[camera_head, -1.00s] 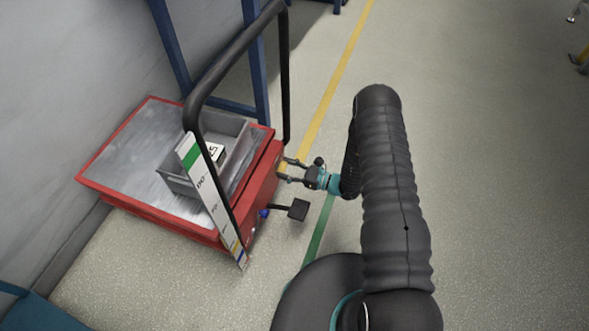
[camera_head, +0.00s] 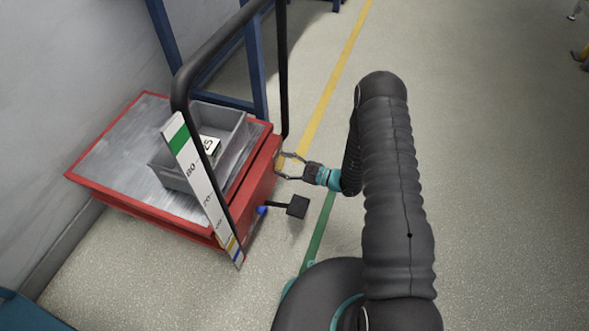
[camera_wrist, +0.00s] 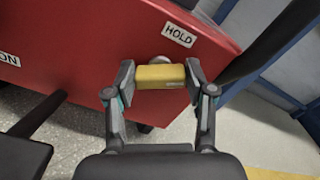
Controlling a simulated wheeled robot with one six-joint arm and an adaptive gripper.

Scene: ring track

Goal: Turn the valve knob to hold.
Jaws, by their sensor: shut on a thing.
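The valve knob (camera_wrist: 161,76) is a yellow bar on a short silver stem at the end face of the red cart (camera_wrist: 75,45). In the wrist view it lies nearly level. A white HOLD label (camera_wrist: 178,35) is on the red face just above and right of it. My gripper (camera_wrist: 160,78) is shut on the knob, one finger at each end of the bar. In the head view my gripper (camera_head: 280,165) reaches the cart's right end, and the knob is too small there to make out clearly.
A black pedal (camera_head: 297,206) sticks out low on the cart. A black push handle (camera_head: 284,80) rises beside the gripper. A grey bin (camera_head: 238,125) and a tilted white label strip (camera_head: 200,180) are on the cart.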

